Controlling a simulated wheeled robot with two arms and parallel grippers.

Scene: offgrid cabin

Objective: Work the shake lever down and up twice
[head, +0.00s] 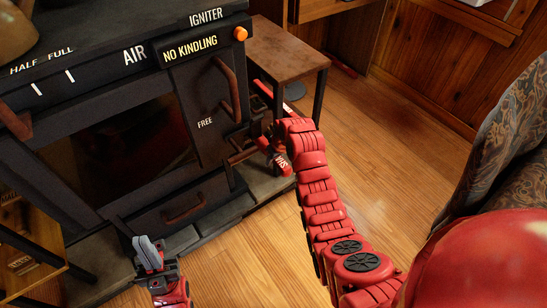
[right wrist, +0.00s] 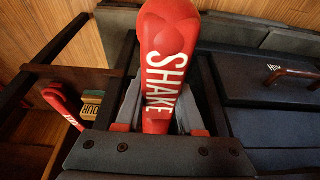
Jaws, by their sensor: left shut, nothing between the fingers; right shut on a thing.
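The shake lever (right wrist: 166,40) is a red handle with white SHAKE lettering, large in the right wrist view. In the head view its red labelled end (head: 281,163) shows at the right side of the black stove (head: 60,130), low beside the door. My right gripper (right wrist: 160,112) is shut on the lever, one finger on each side. In the head view my right gripper (head: 268,142) is at the stove's right side, and my wrist partly hides the lever. My left gripper (head: 149,252) is shut and empty, in front of the stove's lower drawer.
The stove front has a drawer handle (head: 185,208), a door handle (head: 226,90) and an orange igniter knob (head: 240,34). A NO KINDLING display (head: 191,46) is lit. A small wooden table (head: 290,55) stands behind. A patterned armchair (head: 505,140) is at right. Open wooden floor (head: 400,150) lies between.

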